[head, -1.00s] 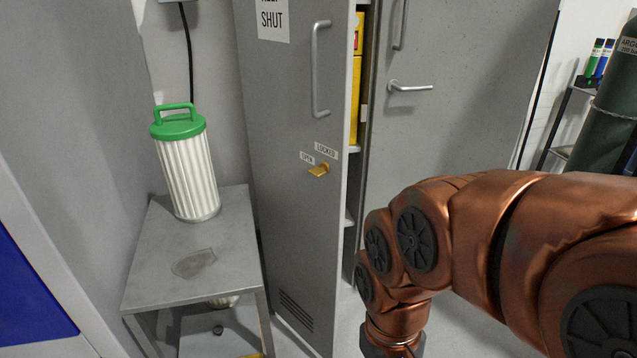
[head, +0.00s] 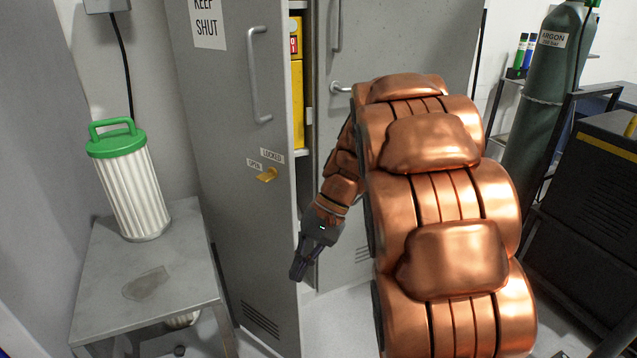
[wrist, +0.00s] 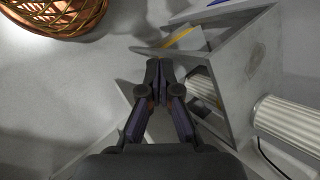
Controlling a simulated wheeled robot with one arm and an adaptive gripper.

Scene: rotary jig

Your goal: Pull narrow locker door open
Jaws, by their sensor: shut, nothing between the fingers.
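The narrow locker door (head: 235,205) is grey, with a KEEP SHUT sign, a vertical bar handle (head: 259,75) and a yellow latch (head: 267,175) beside OPEN and LOCKED labels. It stands ajar, with a gap along its right edge. My gripper (head: 297,270) is low by that free edge, below the latch, pointing down. Whether it touches the door cannot be told. In the wrist view my gripper (wrist: 158,72) is shut and empty, with the fingertips together.
A yellow box (head: 297,105) shows inside the locker. A metal side table (head: 95,265) with a green-topped white filter (head: 135,190) stands left of the door. A neighbouring grey locker with a lever handle (head: 345,88) is behind my arm. Gas cylinder (head: 545,90) at right.

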